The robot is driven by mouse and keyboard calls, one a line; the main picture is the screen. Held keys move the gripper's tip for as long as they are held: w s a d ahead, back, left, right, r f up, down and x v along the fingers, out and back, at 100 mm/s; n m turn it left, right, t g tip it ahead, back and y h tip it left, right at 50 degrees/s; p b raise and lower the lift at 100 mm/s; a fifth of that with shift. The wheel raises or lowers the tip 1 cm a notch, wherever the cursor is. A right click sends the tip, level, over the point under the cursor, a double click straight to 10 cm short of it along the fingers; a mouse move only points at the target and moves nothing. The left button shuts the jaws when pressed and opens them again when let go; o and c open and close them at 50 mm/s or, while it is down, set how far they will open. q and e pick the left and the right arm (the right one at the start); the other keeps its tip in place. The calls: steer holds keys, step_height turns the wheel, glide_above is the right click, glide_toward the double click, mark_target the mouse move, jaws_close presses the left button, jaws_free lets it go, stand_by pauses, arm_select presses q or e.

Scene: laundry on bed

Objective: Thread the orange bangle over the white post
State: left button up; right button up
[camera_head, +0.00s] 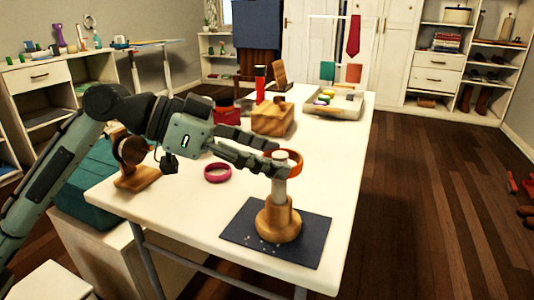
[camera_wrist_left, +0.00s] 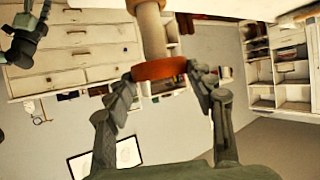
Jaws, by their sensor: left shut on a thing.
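The orange bangle (camera_head: 296,161) is at the top of the white post (camera_head: 279,187), held by my left gripper (camera_head: 272,160). In the left wrist view the bangle (camera_wrist_left: 160,69) sits between the fingertips of my left gripper (camera_wrist_left: 163,75), with the post (camera_wrist_left: 152,35) meeting it. The post's pale top shows within the bangle's outline in the head view. I cannot tell whether the bangle is around the tip or just against it. The post stands upright in a round wooden base (camera_head: 278,222) on a dark mat (camera_head: 308,240).
A magenta bangle (camera_head: 217,173) lies on the white table (camera_head: 180,215), left of the post. A wooden stand (camera_head: 137,177) is at the table's left edge. A wooden box (camera_head: 273,119) and a tray (camera_head: 347,106) are farther back. The table right of the post is clear.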

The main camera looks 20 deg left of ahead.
arm_select(q)
steer(key=o, duration=1)
steer(key=shift+c, duration=0.2)
steer(key=v, duration=1.2)
